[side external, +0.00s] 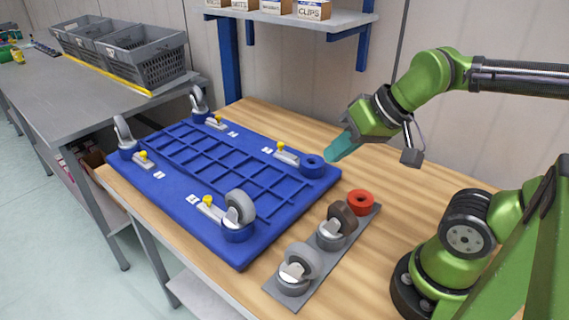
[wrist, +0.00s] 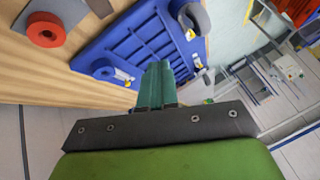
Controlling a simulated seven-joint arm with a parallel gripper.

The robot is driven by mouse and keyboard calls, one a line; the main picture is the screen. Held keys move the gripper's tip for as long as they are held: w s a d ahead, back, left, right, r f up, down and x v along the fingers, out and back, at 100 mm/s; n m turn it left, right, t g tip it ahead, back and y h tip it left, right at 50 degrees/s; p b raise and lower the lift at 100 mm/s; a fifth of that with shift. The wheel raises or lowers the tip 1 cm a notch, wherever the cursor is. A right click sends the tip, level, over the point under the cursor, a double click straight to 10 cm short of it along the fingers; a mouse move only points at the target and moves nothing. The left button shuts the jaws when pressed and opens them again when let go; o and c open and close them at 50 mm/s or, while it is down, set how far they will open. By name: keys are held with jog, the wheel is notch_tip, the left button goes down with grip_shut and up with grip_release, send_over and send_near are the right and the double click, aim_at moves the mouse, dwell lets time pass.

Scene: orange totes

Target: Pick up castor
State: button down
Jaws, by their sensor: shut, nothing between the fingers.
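Two castors stand in round seats on a grey strip at the front of the wooden table in the side view: one with a light grey wheel (side external: 298,264) at the near end, one with a brown wheel (side external: 340,218) behind it. Other grey castors (side external: 239,207) sit on the blue board (side external: 262,236), at its near corner and along its far left side. My gripper (side external: 332,154) is shut and empty, above the board's right corner and apart from the castors. In the wrist view its teal fingers (wrist: 157,82) are together.
An empty red ring (side external: 360,202) is at the strip's far end, and an empty blue ring (side external: 312,163) at the board's right corner. Yellow-knobbed clamps (side external: 207,201) stand beside the board's corner seats. Grey crates (side external: 140,55) sit on the left bench. A shelf (side external: 300,20) hangs behind.

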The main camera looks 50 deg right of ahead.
jog(key=c, duration=1.8)
grip_release()
jog(key=o, duration=1.2)
jog(key=n+g+h, duration=0.2)
jog(key=n+g, duration=0.3)
jog(key=g, duration=0.2)
send_over(299, 257)
jog(key=d, duration=0.1)
jog(key=f, duration=1.1)
jog(key=shift+w+d+f, duration=0.1)
jog(key=shift+w+f, duration=0.1)
jog(key=shift+f, duration=0.1)
jog(key=shift+w+f, duration=0.2)
jog(key=shift+f, duration=2.65)
